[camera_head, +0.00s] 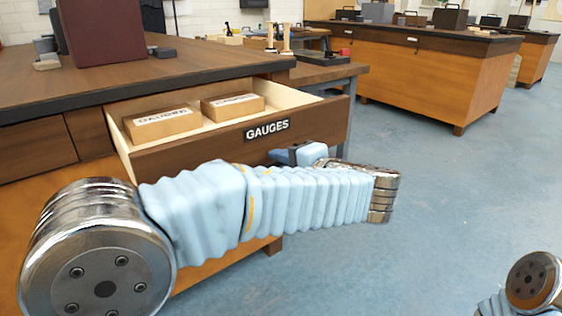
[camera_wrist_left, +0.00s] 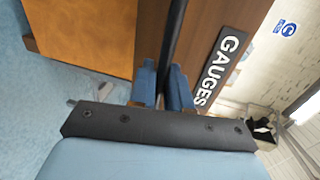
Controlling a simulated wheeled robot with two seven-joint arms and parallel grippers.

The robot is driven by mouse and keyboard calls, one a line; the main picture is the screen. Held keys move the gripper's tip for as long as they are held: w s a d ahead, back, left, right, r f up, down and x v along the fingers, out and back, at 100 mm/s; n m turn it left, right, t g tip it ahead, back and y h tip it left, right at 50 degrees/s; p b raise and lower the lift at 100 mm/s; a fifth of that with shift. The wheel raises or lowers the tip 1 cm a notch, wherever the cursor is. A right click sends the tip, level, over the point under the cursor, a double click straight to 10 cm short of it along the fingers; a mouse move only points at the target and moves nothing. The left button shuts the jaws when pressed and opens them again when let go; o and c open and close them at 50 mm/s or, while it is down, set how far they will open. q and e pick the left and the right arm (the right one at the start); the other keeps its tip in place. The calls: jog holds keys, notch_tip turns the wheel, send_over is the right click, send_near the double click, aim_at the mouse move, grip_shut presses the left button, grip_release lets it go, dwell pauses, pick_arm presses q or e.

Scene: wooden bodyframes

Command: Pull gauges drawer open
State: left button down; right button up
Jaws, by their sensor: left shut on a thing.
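The gauges drawer (camera_head: 196,157) has a dark wooden front with a black label reading GAUGES, and it stands well out from the bench, open. Its front and label also show in the left wrist view (camera_wrist_left: 207,35). A black bar handle (camera_wrist_left: 173,40) runs along the front. My left gripper (camera_wrist_left: 163,88) is shut on this handle, a blue finger on either side of it. In the head view the left gripper (camera_head: 284,156) is at the drawer front below the label, partly hidden by my forearm; the handle is hidden there. My right gripper is not in view.
Two labelled boxes (camera_head: 162,123) (camera_head: 233,106) lie in the drawer. The drawer is in a dark-topped wooden bench (camera_head: 190,70). Another bench (camera_head: 430,75) stands at the back right. Blue floor (camera_head: 450,200) is clear to the right of the drawer.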

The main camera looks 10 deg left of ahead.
pick_arm(q)
jog(key=c, duration=1.3)
grip_release()
jog(key=shift+d, duration=0.1)
jog(key=p+v, duration=0.1)
jog(key=v, duration=1.2)
jog(key=shift+s+d, duration=0.2)
jog(key=shift+d, duration=0.1)
